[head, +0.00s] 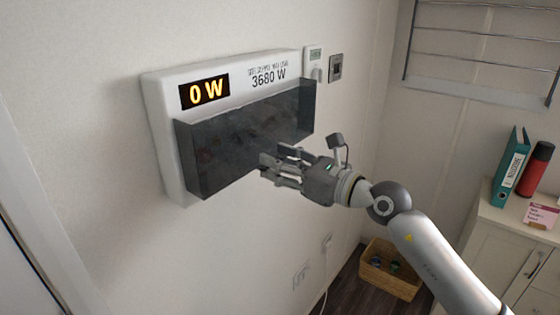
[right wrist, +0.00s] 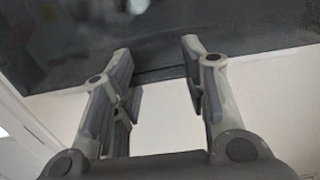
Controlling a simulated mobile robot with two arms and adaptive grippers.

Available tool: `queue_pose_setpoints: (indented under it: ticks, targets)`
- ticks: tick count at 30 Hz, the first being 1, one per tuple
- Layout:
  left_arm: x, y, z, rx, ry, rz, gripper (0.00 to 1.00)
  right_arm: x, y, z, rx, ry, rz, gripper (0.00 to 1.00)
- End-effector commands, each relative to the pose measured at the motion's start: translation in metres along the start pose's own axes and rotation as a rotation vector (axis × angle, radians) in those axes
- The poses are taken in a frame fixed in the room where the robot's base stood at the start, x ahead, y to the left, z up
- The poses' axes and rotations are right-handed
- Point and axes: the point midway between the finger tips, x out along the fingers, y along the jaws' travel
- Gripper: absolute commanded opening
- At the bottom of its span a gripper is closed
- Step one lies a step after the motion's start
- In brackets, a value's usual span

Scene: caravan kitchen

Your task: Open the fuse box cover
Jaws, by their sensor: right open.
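The white fuse box (head: 160,95) hangs on the wall, with a display reading 0 W and a printed 3680 W. Its dark, see-through cover (head: 225,145) is down over the lower front. My right gripper (head: 270,160) is at the lower right part of the cover, its fingers apart with nothing seen between them. In the right wrist view the dark cover (right wrist: 60,40) fills the top, and its lower edge runs behind the open fingertips (right wrist: 158,55). Whether the fingers touch the cover I cannot tell. My left gripper is not in view.
A small white wall device (head: 314,56) and a grey switch (head: 335,67) sit right of the box. A basket (head: 390,270) stands on the floor below. A cabinet (head: 500,235) with a teal binder (head: 510,165) is at right.

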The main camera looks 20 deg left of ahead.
Motion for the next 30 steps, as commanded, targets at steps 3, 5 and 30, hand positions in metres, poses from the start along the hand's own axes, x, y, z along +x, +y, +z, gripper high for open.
queue_pose_setpoints:
  ticks: [3, 5, 30]
  targets:
    - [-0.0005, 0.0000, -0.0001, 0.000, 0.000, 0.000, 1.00, 0.0016, -0.0004, 0.0058, -0.003, -0.012, -0.003, 0.02]
    - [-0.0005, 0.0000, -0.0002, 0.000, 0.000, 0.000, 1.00, 0.0016, -0.0004, 0.0064, -0.003, -0.013, -0.003, 0.00]
    - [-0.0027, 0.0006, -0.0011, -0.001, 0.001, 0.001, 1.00, -0.0001, -0.0078, 0.0136, -0.006, 0.018, -0.002, 0.00]
